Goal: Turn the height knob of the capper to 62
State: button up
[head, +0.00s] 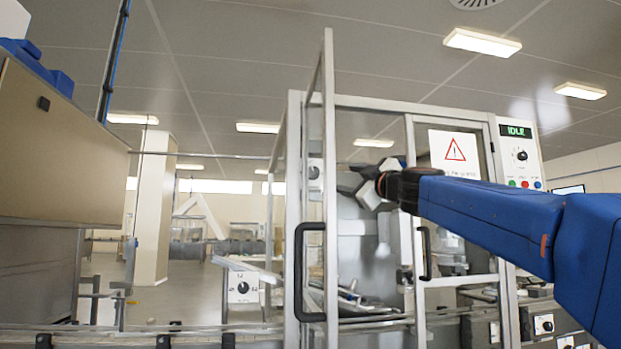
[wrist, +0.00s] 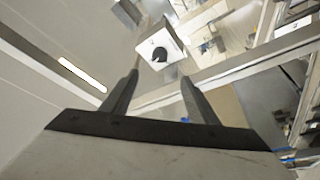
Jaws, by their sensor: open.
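The capper (head: 345,101) is a glazed machine with a metal frame and a door standing open toward me. A dark round knob (wrist: 158,54) sits on a white dial plate (wrist: 172,42), ahead of my fingers in the wrist view. A similar knob (head: 314,172) shows through the door glass in the head view. The dial's numbers are too small to read. My gripper (head: 357,183) is open and empty inside the capper. In the wrist view its two dark fingers (wrist: 160,81) point toward the knob, apart from it.
The open door's black handle (head: 309,270) and frame stand left of my arm. A panel with a green IDLE display (head: 516,131), a knob and coloured buttons is at the right. Another dial box (head: 243,287) stands lower left. A conveyor crosses the front.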

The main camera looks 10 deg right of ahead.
jog(key=x, duration=1.8)
jog(key=shift+s+d, duration=0.1)
jog(key=c, duration=1)
